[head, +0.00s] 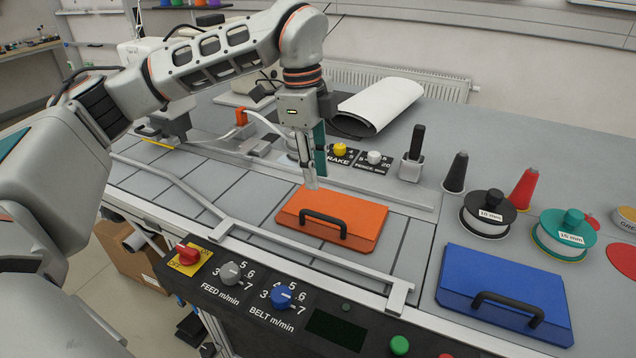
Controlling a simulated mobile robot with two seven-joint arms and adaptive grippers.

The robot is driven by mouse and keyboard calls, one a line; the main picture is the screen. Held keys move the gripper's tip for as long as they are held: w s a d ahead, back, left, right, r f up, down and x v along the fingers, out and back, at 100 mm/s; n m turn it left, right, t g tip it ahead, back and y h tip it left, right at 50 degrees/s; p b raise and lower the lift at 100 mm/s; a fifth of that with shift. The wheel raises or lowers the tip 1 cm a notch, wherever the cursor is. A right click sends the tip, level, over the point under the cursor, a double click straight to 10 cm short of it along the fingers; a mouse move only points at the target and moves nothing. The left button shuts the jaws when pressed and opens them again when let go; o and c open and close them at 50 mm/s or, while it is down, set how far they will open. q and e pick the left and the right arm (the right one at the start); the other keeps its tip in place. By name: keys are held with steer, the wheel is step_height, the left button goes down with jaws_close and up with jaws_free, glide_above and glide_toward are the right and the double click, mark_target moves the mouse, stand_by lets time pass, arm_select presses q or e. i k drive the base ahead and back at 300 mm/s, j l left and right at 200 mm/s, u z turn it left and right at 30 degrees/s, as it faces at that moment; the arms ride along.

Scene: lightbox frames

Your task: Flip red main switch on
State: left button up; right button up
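The red main switch (187,255) is a rotary knob on a yellow plate (197,266) marked ON and OFF, at the left end of the black control panel. I cannot tell clearly which mark the knob points to. My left gripper (312,184) points down over the far edge of the orange case, well to the right of and behind the switch. Its fingertips look close together, but the angle does not show whether they are open or shut. Nothing is visibly held. The switch is uncovered. My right gripper is not in view.
The grey feed knob (230,273) and blue belt knob (282,296) sit right of the switch. A metal rail (310,263) runs behind the panel. The orange case (333,222) and blue case (505,290) lie on the table. Spools and cones stand at right.

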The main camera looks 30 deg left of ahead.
mark_target(188, 256)
steer(key=k, duration=1)
